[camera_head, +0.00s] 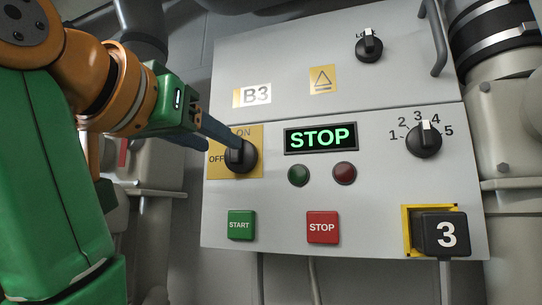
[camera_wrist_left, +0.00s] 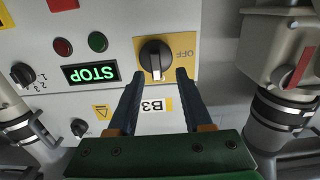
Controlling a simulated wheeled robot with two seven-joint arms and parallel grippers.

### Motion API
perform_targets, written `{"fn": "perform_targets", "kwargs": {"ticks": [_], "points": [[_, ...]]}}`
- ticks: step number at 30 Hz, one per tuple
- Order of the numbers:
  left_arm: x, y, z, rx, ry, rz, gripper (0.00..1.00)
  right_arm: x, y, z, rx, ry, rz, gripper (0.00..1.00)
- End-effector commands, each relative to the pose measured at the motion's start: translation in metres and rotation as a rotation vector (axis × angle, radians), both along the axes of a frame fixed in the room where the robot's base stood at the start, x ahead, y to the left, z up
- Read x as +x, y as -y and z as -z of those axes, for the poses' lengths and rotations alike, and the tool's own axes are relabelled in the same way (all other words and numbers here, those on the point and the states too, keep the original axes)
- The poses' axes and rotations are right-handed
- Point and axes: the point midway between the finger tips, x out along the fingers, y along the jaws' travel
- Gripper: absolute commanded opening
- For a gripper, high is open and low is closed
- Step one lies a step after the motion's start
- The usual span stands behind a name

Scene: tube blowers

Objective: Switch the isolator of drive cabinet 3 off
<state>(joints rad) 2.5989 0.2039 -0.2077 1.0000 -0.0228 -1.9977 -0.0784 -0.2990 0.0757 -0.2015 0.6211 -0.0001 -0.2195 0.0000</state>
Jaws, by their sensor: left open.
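The isolator is a black rotary knob (camera_head: 241,157) on a yellow plate (camera_head: 219,171) marked ON above and OFF to the left. Its white pointer mark points up at ON. The knob also shows in the left wrist view (camera_wrist_left: 156,55), upside down there. My left gripper (camera_head: 223,148) is open, with its two dark fingers reaching toward the knob from the upper left. In the left wrist view the fingertips (camera_wrist_left: 160,74) lie at either side of the pointer end; contact cannot be told. My right gripper is not in view.
A display (camera_head: 320,138) reads STOP, above a green and a red lamp. A green START button (camera_head: 241,225) and a red STOP button (camera_head: 322,227) sit below. A numbered selector (camera_head: 424,140) is at right. Another black knob (camera_head: 369,46) and a handle are above.

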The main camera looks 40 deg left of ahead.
Motion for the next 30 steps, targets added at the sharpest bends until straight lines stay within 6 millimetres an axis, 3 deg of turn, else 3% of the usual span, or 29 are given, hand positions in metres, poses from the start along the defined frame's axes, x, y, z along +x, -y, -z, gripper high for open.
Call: {"fn": "perform_targets", "kwargs": {"ticks": [1,6,18,20,24,30], "points": [[0.012,-0.004,-0.007,-0.001,-0.003,-0.001,0.50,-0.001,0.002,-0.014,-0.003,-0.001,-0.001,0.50],[0.036,-0.012,-0.006,-0.003,-0.001,-0.002,0.50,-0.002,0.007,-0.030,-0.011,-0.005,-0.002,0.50],[0.045,-0.016,0.000,-0.005,0.001,-0.003,0.50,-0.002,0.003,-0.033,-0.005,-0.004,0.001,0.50],[0.045,-0.016,0.000,-0.005,0.001,-0.003,0.36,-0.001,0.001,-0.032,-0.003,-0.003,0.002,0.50],[0.045,-0.015,-0.001,-0.005,0.001,-0.003,0.00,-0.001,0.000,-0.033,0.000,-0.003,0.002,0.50],[0.045,-0.016,-0.001,-0.006,0.002,-0.003,0.00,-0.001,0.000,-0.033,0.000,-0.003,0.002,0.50]]}}
